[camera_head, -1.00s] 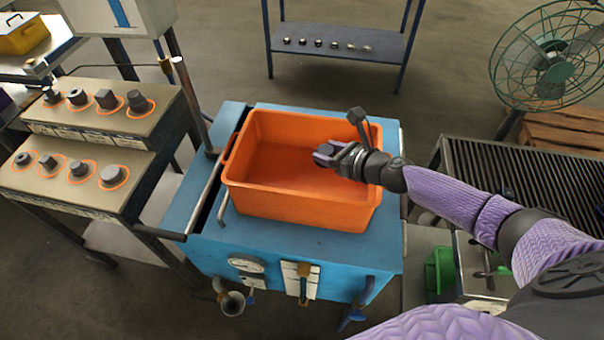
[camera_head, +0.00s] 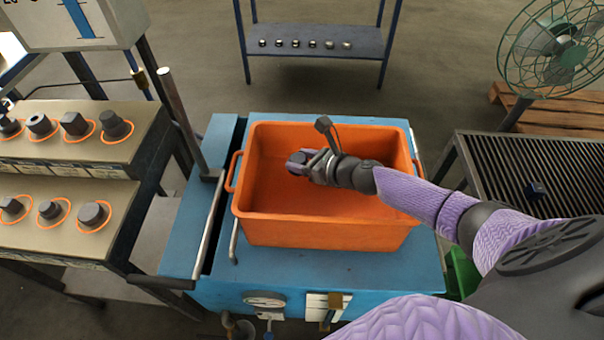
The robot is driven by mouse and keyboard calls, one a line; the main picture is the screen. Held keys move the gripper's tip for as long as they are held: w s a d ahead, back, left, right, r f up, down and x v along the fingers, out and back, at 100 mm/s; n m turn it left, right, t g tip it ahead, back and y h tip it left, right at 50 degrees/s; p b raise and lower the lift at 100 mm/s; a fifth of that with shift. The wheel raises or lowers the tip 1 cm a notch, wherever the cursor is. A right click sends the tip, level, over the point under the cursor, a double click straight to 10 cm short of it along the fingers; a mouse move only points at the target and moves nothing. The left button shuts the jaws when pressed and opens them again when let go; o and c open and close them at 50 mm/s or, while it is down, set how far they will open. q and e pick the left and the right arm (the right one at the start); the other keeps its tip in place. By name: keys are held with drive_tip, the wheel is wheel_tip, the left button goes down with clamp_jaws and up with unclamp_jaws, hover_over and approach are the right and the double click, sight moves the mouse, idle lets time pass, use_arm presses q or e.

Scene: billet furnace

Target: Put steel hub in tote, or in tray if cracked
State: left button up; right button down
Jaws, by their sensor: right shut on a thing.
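The orange tote (camera_head: 325,232) stands on a blue cart (camera_head: 300,268) in the middle of the view, and its floor shows bare. My right gripper (camera_head: 298,163) is over the inside of the tote, left of its middle. It is shut on a small dark grey piece, seemingly the steel hub (camera_head: 298,157), at its fingertips. The fingers hide much of it, and I cannot tell whether it is cracked. Whether it touches the tote floor is also unclear. My left gripper is not in view. I cannot make out a tray for certain.
At the left, a two-step stand (camera_head: 70,170) carries several steel parts in orange rings. A post (camera_head: 180,115) rises between stand and tote. A slatted black table (camera_head: 540,160), a green bin (camera_head: 460,272) and a fan (camera_head: 550,50) are at the right. A blue shelf (camera_head: 320,40) stands behind.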

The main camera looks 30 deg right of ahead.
wheel_tip(320, 180, down, 3)
drive_tip(key=shift+r+b, duration=0.1)
drive_tip(key=shift+b, duration=0.55)
drive_tip(key=shift+r, duration=0.15)
drive_tip(key=shift+f, duration=0.4)
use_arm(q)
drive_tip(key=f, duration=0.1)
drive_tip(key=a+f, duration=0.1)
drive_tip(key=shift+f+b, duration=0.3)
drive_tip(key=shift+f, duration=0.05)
use_arm(e)
drive_tip(key=shift+f, duration=0.25)
drive_tip(key=shift+c, duration=0.7)
unclamp_jaws()
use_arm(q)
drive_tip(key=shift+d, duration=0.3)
